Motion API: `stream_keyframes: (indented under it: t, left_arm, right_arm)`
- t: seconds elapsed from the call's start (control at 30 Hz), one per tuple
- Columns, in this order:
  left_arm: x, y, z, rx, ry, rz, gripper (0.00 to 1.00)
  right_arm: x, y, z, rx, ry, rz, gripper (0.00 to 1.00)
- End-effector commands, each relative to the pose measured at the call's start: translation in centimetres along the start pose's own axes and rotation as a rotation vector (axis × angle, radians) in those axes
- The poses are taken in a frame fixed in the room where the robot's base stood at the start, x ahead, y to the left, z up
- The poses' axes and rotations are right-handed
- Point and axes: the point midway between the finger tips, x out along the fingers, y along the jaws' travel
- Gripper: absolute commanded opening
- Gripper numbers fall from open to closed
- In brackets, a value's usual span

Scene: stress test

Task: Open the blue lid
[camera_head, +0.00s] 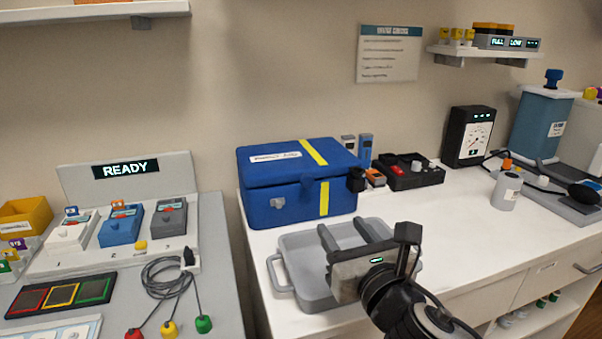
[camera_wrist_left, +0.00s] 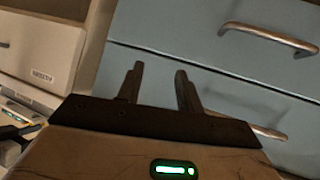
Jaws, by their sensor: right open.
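The blue box (camera_head: 295,205) stands on the white counter in the head view, with its blue lid (camera_head: 270,160) down on it. The lid has a yellow stripe and a white label; a grey latch shows on the box front. My right gripper (camera_head: 343,231) is open and empty, over the grey tray in front of the box and apart from the lid. My left gripper (camera_wrist_left: 158,75) shows only in the left wrist view. Its two fingers are apart with nothing between them, in front of drawer fronts.
The grey tray (camera_head: 296,291) lies in front of the box. A black caddy (camera_head: 410,178) and a gauge unit (camera_head: 469,137) stand to its right. The left bench holds a READY panel (camera_head: 125,180) and cables. Drawer handles (camera_wrist_left: 268,36) are near my left gripper.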

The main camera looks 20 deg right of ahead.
Motion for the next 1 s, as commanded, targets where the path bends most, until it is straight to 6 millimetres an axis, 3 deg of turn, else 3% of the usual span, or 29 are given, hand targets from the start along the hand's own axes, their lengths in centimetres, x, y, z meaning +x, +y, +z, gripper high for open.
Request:
stream_keyframes:
  t: [0.27, 0.7, 1.0]
  left_arm:
    - [-0.2, 0.1, 0.1, 0.001, -0.006, -0.001, 0.36]
    - [-0.2, 0.1, 1.1, 0.0, -0.027, -0.002, 0.36]
    - [-0.2, 0.1, 0.8, 0.0, -0.019, -0.001, 0.36]
  right_arm:
    - [3.0, 0.0, 0.1, 0.005, 0.0, -0.001, 0.47]
    - [12.4, 0.0, 0.0, 0.006, 0.001, -0.001, 0.47]
    - [15.7, 0.0, -0.1, 0.005, 0.002, 0.0, 0.47]
